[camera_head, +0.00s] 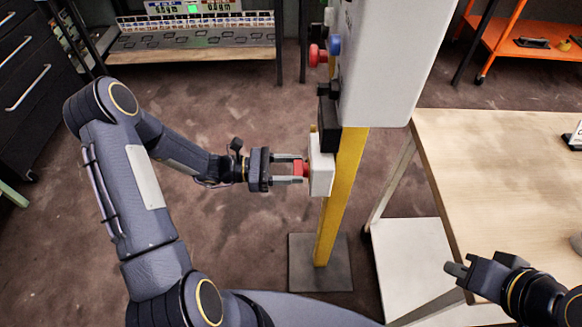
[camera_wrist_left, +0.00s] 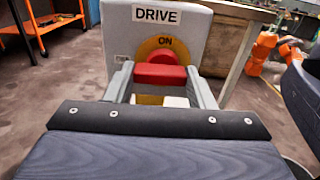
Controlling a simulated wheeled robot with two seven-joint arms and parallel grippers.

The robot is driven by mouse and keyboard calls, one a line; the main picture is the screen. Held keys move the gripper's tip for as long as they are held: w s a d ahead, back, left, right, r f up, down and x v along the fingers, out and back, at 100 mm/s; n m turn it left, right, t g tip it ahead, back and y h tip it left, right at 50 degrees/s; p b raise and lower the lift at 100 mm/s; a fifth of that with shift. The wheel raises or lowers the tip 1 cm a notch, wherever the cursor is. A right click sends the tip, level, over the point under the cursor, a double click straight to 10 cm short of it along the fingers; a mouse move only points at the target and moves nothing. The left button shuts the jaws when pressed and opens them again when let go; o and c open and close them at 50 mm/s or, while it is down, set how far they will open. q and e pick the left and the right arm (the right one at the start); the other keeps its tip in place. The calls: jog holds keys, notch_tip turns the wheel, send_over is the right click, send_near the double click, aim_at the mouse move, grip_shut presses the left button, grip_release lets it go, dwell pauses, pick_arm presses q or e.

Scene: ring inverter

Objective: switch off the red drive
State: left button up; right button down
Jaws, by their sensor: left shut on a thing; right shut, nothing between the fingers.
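The drive switch is a small white box (camera_head: 321,172) on the yellow post (camera_head: 341,190). In the left wrist view, its face (camera_wrist_left: 119,28) reads DRIVE above a yellow plate (camera_wrist_left: 190,46) marked ON. My left gripper (camera_head: 303,171) comes in from the left, level with the box. Its two fingers are shut on the switch's red handle (camera_wrist_left: 160,73), which also shows between the fingertips in the head view (camera_head: 299,168). The lower part of the yellow plate is hidden. My right gripper (camera_head: 456,271) is shut and empty, at the lower right by the wooden table.
A large white cabinet (camera_head: 389,60) is above the switch, with a red knob (camera_head: 317,56) and a blue knob (camera_head: 335,46) on its left side. A wooden table (camera_head: 500,170) stands at the right. The floor left of the post is clear around my left arm.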

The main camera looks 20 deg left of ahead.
pick_arm(q)
jog(key=o, duration=1)
jog(key=v, duration=0.8)
